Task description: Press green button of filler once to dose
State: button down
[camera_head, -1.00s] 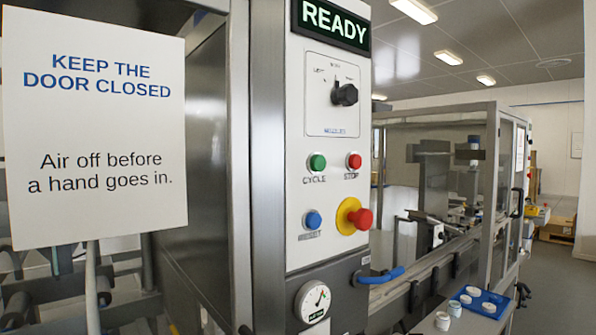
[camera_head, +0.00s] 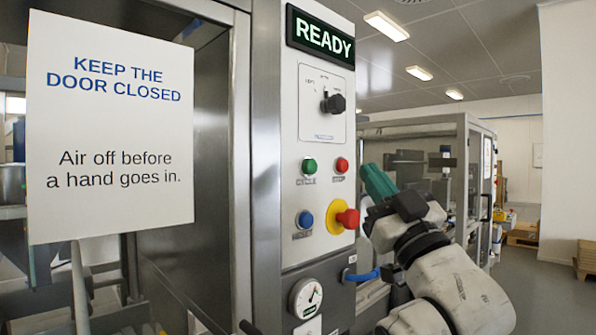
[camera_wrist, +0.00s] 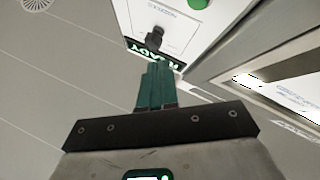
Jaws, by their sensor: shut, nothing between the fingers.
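The green button (camera_head: 309,166), labelled CYCLE, is on the white control panel (camera_head: 318,230), left of the red STOP button (camera_head: 341,165). It also shows at the top edge of the wrist view (camera_wrist: 197,3), partly cut off. The display above reads READY (camera_head: 323,38). My gripper (camera_head: 372,172) has green fingers that are shut and empty. In the head view it is to the right of the panel and its buttons. In the wrist view its fingers (camera_wrist: 155,80) point toward the panel, near the black rotary knob (camera_wrist: 156,38). I see no contact with the green button.
A blue button (camera_head: 304,219), a red emergency knob on a yellow base (camera_head: 346,218) and a pressure gauge (camera_head: 306,297) sit lower on the panel. A door-warning sign (camera_head: 112,130) stands left. Glass-sided machinery (camera_head: 420,150) stands behind my arm.

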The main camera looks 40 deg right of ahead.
aim_at(310, 167)
jog(key=shift+s+a+r+t, duration=0.2)
jog(key=shift+a+r+t, duration=0.1)
jog(key=shift+r, duration=0.15)
jog(key=shift+w, duration=0.1)
jog(key=w, duration=0.8)
jog(key=shift+w+b, duration=0.35)
jog(key=shift+b, duration=0.1)
jog(key=shift+w+a, duration=0.1)
jog(key=shift+w, duration=0.1)
dwell(1.6)
jog(key=shift+w, duration=0.2)
jog(key=shift+w, duration=0.5)
dwell(0.8)
jog(key=shift+s, duration=0.95)
